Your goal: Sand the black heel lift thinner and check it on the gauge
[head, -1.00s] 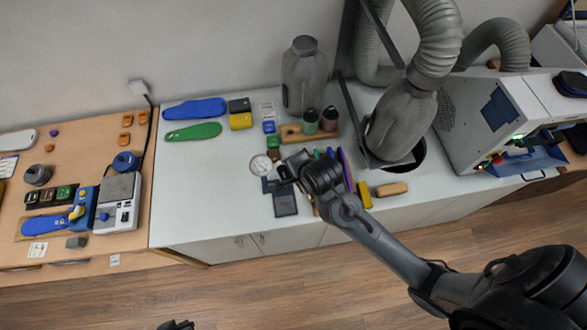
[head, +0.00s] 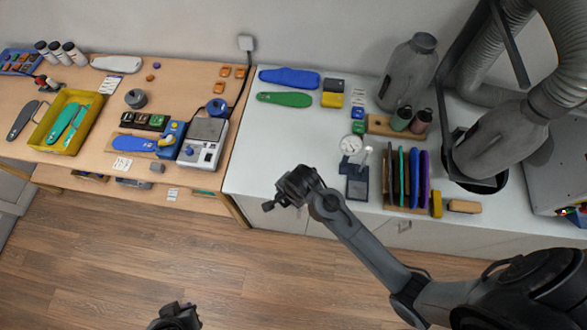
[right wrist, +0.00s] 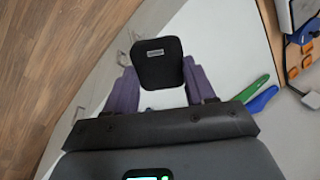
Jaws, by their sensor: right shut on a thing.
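The black heel lift (right wrist: 158,62) is a rounded dark pad with a small pale label. My right gripper (right wrist: 160,88) is shut on it, with one purple finger on each side. In the head view my right gripper (head: 279,198) is above the front edge of the white bench, left of the gauge, and the lift is too small to make out clearly. The gauge has a round white dial (head: 350,145) and a dark plate (head: 357,188), with nothing seen on the plate. My left gripper (head: 176,318) is at the bottom edge, partly cut off, its jaws unclear.
A rack (head: 408,208) of coloured upright sheets stands right of the gauge. Blue (head: 289,78) and green (head: 284,99) insoles lie at the back. A grey-topped machine (head: 203,140) stands on the wooden bench at left. The white bench's left middle is clear.

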